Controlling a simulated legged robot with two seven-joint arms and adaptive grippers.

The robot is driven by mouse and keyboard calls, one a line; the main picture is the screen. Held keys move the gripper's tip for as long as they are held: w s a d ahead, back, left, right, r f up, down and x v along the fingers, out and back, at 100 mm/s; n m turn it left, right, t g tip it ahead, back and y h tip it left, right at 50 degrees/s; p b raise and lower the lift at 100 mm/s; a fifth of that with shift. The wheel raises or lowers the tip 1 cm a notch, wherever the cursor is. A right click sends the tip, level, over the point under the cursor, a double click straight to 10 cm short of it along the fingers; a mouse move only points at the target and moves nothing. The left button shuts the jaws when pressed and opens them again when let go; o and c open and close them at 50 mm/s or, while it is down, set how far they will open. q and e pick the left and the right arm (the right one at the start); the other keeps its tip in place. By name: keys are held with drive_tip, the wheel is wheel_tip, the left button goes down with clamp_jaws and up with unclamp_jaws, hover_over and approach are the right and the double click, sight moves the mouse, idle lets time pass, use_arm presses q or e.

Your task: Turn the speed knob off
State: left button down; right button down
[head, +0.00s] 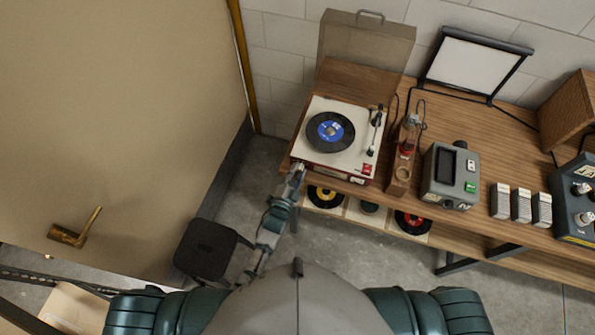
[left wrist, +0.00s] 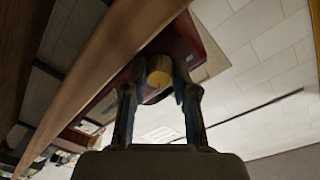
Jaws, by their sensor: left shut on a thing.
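A record player (head: 335,139) with a cream top and red-brown sides stands at the left end of the wooden bench, a black record with a blue label on it. Its clear lid (head: 366,45) is up. In the left wrist view a round, yellowish speed knob (left wrist: 158,77) sticks out from the player's dark red side (left wrist: 182,42). My left gripper (head: 298,169) is at the player's front left corner. In the left wrist view its two fingers (left wrist: 160,90) are on either side of the knob, shut on it. The knob is hidden in the head view. My right gripper is out of view.
The wooden bench (head: 480,148) also bears a grey device (head: 451,176), several small boxes (head: 521,205) and a tilted screen (head: 472,65). Records sit on a shelf below. A black stool (head: 206,249) and a door (head: 120,120) are at the left.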

use_arm(q)
drive_tip(key=shift+w+d+r, duration=0.1)
drive_tip(key=shift+d+r, duration=0.05)
drive_tip(key=shift+r, duration=0.2)
idle(1.0)
drive_tip(key=c, duration=1.2)
unclamp_jaws()
drive_tip(key=shift+d+f, duration=0.1)
drive_tip(key=shift+f, duration=0.05)
drive_tip(key=v, duration=1.2)
drive_tip(key=shift+f, duration=0.1)
